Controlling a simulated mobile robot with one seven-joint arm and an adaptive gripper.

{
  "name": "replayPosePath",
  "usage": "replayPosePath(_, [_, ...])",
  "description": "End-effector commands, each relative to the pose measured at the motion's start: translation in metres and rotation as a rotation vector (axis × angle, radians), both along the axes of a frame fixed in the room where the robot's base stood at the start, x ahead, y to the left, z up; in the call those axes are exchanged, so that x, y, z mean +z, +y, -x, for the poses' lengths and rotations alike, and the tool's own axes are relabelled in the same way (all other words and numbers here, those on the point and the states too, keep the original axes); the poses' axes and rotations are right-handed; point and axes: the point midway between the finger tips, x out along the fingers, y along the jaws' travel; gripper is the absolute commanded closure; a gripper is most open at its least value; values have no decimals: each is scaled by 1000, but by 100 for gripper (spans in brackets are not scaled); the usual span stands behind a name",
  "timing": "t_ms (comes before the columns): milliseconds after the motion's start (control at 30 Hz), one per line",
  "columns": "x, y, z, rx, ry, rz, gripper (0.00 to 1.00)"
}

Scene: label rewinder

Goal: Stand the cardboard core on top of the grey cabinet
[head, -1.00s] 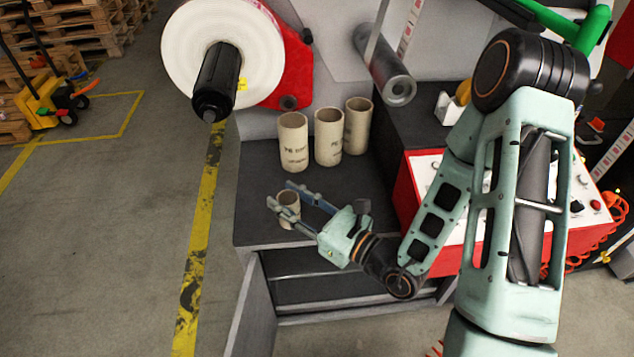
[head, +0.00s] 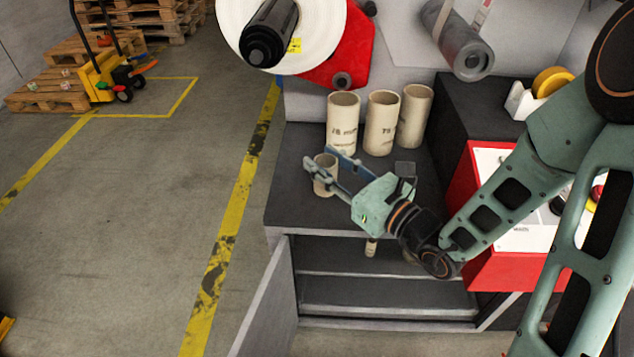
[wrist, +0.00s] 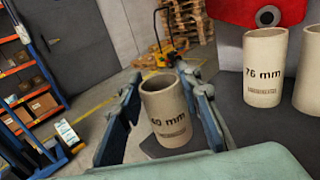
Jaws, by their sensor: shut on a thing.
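The cardboard core (head: 325,178), a short beige tube marked "40 mm" in the wrist view (wrist: 168,118), is upright between my fingers. My gripper (head: 322,159) is shut on it, one finger on each side; the fingers also show in the wrist view (wrist: 163,85). The core is over the left part of the dark top of the grey cabinet (head: 295,208). I cannot tell whether its base touches the top or hangs just above it. The cabinet's door (head: 262,300) stands open at the front left.
Three taller cores stand behind on the top: left (head: 342,125), middle (head: 381,125) and right (head: 414,118). The red control box (head: 500,275) is at right. A black spindle (head: 270,35) with a white roll overhangs at back left. A small beige piece (head: 371,248) is inside the cabinet.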

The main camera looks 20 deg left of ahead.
Motion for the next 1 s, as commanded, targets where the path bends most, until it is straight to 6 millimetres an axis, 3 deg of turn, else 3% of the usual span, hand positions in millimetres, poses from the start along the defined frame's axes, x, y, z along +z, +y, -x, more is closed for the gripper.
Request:
replayPosePath(133, [-7, 3, -4, -2, -2, 1, 86])
replayPosePath(333, [-25, 24, -42, -1, 1, -1, 86])
replayPosePath(567, [-62, 37, -69, -1, 2, -1, 86])
replayPosePath(867, [-80, 44, -83, -2, 1, 1, 86])
replayPosePath(1000, [-103, 45, -85, -2, 5, 0, 86])
